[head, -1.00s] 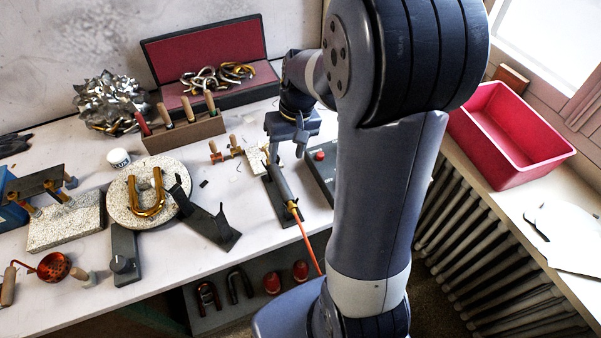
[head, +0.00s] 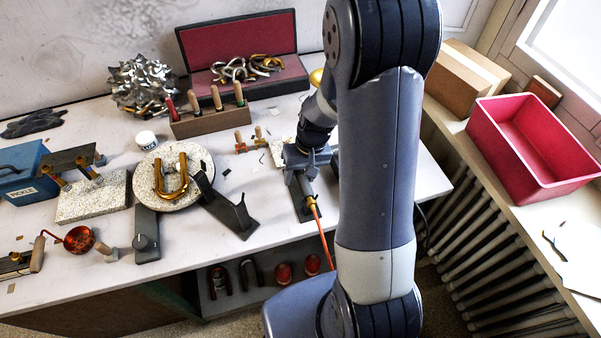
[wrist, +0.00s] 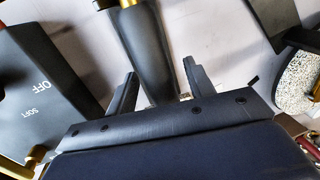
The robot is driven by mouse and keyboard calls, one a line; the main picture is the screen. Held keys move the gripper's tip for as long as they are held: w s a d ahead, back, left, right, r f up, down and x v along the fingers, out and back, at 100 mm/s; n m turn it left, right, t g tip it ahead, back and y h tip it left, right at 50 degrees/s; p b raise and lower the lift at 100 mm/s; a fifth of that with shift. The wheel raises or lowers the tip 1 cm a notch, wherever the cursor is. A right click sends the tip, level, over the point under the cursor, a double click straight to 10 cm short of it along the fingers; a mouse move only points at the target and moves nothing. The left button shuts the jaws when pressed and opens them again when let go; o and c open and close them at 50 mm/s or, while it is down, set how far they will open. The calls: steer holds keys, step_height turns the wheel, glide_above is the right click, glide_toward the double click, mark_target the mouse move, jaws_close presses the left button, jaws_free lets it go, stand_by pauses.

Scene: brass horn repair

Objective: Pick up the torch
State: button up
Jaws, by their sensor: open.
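The torch (head: 307,188) has a dark grey handle, brass fittings and an orange hose that runs down over the table's front edge. It lies on a dark stand (head: 297,203) near that edge. My gripper (head: 305,160) is above the torch's rear part and hides some of it. In the wrist view the torch handle (wrist: 148,45) passes between the two fingers of my open gripper (wrist: 160,68), with a gap on either side. I cannot tell how far the fingers reach down beside it.
A dark box marked OFF and SOFT (wrist: 35,85) is close on the wrist view's left. A round speckled block (head: 203,160) with a brass U-tube and a dark angled stand (head: 238,215) are left of the torch. A tool rack (head: 207,123) stands behind.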

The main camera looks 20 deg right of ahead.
steer(key=shift+c, duration=0.4)
steer(key=c, duration=0.9)
steer(key=shift+c, duration=0.3)
